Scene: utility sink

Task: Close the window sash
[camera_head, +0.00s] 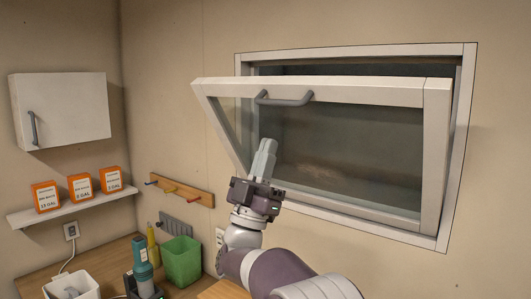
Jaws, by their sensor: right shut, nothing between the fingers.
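The window sash (330,91) is a white frame with dark glass, tilted open with its top edge leaning out from the white window frame (455,190) into the room. Its lower edge meets the frame near the bottom. A grey handle (285,100) sits on the sash's top rail. My right gripper (266,145) is shut and empty, pointing up just below the handle, in front of the sash's left part. Whether it touches the sash cannot be told. My left gripper is not in view.
A white wall cabinet (62,108) hangs at the left, above a shelf (70,209) with orange boxes. A peg rail (180,189) is on the wall. A green bin (181,261), a teal bottle-like tool (142,265) and a white container (72,286) stand on the counter below.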

